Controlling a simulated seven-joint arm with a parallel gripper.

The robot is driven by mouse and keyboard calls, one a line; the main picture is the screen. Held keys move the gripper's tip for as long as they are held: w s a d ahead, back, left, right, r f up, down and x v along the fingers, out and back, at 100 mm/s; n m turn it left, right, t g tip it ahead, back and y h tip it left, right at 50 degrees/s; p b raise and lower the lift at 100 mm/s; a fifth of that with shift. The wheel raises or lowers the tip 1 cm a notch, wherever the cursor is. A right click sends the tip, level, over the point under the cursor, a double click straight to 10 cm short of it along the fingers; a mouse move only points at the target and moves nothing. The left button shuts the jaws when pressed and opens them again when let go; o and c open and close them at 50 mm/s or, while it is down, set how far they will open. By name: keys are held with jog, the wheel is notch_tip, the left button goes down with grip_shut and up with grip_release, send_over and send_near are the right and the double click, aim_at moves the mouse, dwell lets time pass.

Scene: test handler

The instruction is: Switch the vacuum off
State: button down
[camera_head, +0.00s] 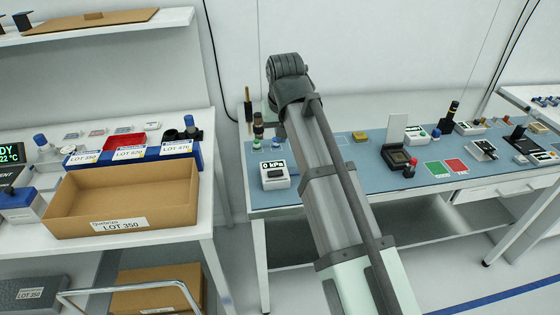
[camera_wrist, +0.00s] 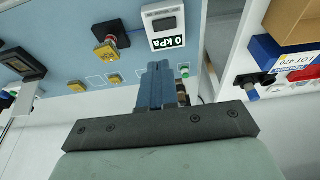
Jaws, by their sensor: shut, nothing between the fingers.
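The vacuum unit is a white box (camera_head: 276,183) on the near left part of the blue-topped bench, with a display reading "0 kPa" (camera_head: 272,164) and a dark switch (camera_head: 275,173) on it. In the wrist view the same box (camera_wrist: 150,12) is at the top, with its display (camera_wrist: 167,42) again reading 0 kPa. My gripper (camera_wrist: 158,68) is shut and empty, its blue-grey fingers together, just below the display in that picture. I cannot tell whether they touch the unit. The head view does not clearly show my gripper.
My arm crosses the middle of the head view and hides part of the bench (camera_head: 440,188). Bottles, a dark socket (camera_head: 398,157) and green and red pads (camera_head: 455,166) are to the right. A cardboard LOT 350 box (camera_head: 120,200) stands on the left table.

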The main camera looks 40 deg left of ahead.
send_over(275, 172)
jog(key=d, duration=0.2)
notch_tip(275, 172, down, 12)
jog(key=shift+a+r, duration=0.1)
jog(key=shift+r, duration=0.1)
jog(key=shift+f, duration=0.95)
jog(key=shift+w+f, duration=0.1)
jog(key=shift+f+y, duration=0.1)
jog(key=shift+y, duration=0.2)
jog(key=shift+a, duration=0.1)
jog(key=shift+s+a+r, duration=0.2)
jog(key=shift+s+a, duration=0.25)
jog(key=shift+s, duration=0.1)
jog(key=shift+r, duration=0.15)
